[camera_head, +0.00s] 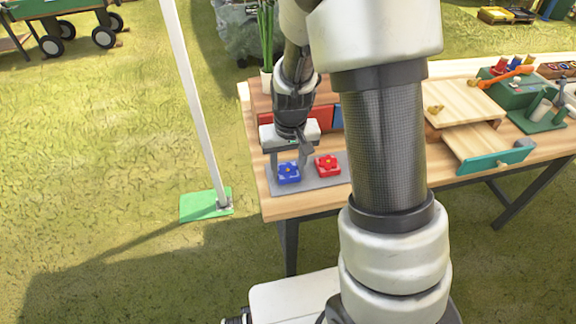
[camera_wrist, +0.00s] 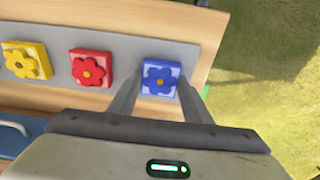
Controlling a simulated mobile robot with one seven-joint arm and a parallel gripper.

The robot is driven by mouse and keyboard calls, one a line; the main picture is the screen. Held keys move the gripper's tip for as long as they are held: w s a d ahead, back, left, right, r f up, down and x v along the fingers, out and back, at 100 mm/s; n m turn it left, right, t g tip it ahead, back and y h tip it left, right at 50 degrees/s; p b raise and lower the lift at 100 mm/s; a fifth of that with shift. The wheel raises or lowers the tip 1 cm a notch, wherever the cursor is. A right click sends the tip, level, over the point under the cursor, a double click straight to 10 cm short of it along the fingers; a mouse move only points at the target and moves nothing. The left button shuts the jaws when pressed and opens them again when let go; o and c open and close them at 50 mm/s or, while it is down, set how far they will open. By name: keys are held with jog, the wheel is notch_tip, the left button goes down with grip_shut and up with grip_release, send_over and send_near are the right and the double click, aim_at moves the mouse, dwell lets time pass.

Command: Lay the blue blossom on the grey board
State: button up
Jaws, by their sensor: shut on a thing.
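The blue blossom (camera_head: 289,173), a square blue block with a flower shape and a yellow centre, is between the fingers of my gripper (camera_head: 288,163). In the wrist view the blue blossom (camera_wrist: 160,76) sits between the two fingertips of my gripper (camera_wrist: 160,88), which is shut on it. The grey board (camera_head: 318,184) lies on the table's left end, below the blossom. In the wrist view the grey board (camera_wrist: 126,62) runs behind the blossom. I cannot tell whether the blossom touches the board or is just above it.
A red blossom (camera_head: 327,166) is on the board beside the blue one; a yellow blossom (camera_wrist: 25,60) shows beyond it in the wrist view. The wooden table (camera_head: 262,205) ends close by. A wooden box with an open teal-fronted drawer (camera_head: 497,158) stands to the right.

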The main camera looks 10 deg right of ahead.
aim_at(289, 175)
jog(key=shift+f, duration=0.2)
jog(key=o, duration=1)
jog(key=shift+r, duration=0.1)
jog(key=shift+o, duration=0.2)
jog(key=shift+r, duration=0.1)
notch_tip(289, 175, up, 12)
jog(key=s+p, duration=0.1)
jog(key=p, duration=0.2)
jog(key=s+d+r+t, duration=0.1)
jog(key=s+r+t, duration=0.3)
jog(key=s+r, duration=1.1)
jog(key=shift+s+d+r, duration=0.2)
jog(key=shift+s+d, duration=0.05)
jog(key=shift+s, duration=0.85)
